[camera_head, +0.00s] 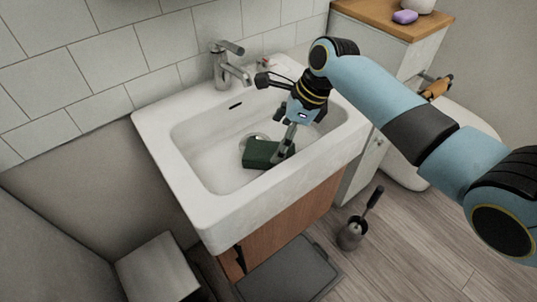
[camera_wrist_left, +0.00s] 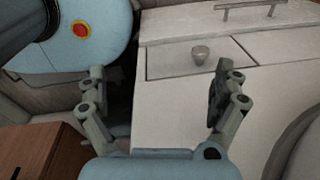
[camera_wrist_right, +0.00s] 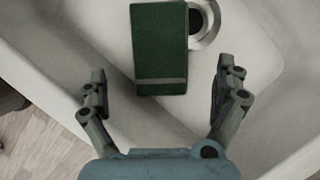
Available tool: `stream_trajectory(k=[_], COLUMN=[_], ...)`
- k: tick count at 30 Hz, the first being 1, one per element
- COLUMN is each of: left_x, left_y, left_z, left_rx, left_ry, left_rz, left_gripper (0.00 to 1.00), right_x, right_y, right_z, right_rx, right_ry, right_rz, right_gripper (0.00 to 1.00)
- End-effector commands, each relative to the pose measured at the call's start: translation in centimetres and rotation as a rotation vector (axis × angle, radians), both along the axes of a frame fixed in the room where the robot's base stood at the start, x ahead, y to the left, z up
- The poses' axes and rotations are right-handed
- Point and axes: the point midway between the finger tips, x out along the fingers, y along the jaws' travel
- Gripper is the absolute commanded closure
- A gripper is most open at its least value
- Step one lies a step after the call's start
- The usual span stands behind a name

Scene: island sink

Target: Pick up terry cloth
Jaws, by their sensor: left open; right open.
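A dark green folded terry cloth (camera_head: 262,153) with a pale stripe near one end lies in the sink basin, beside the drain. My right gripper (camera_head: 284,142) reaches down into the basin at the cloth's right side. In the right wrist view the cloth (camera_wrist_right: 160,40) lies ahead, between the lines of the open, empty fingers (camera_wrist_right: 161,74). Whether a finger touches it I cannot tell. My left gripper (camera_wrist_left: 158,72) is open and empty, facing a pale cabinet; it is not in the head view.
The white sink (camera_head: 175,150) has raised walls around the basin, and a metal faucet (camera_head: 228,65) stands at its back. A drain (camera_wrist_right: 202,22) shows beside the cloth. A toilet brush (camera_head: 352,232) stands on the floor. A purple soap (camera_head: 405,16) sits on the wooden cabinet top.

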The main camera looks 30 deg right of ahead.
Motion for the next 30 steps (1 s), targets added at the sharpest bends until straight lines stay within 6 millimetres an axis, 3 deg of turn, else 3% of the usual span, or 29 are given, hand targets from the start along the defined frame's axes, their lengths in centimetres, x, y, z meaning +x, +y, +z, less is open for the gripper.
stream_trajectory(k=[14,22,30], left_x=[-0.2,0.1,0.1], left_y=[0.0,0.0,0.0], left_z=[-1.5,-1.4,-1.4], left_rx=[0.000,0.000,0.000], left_ry=[0.004,-0.001,-0.002], left_rz=[0.000,0.000,0.000], left_gripper=[0.02,0.02,0.02], right_x=[1.5,1.6,1.6], right_y=[1.9,2.0,2.0], right_z=[-5.4,-5.7,-5.7], right_rx=[0.000,-0.001,-0.001], right_ry=[0.000,-0.002,-0.002], right_rz=[0.000,0.000,0.000], right_gripper=[0.01,0.01,0.34])
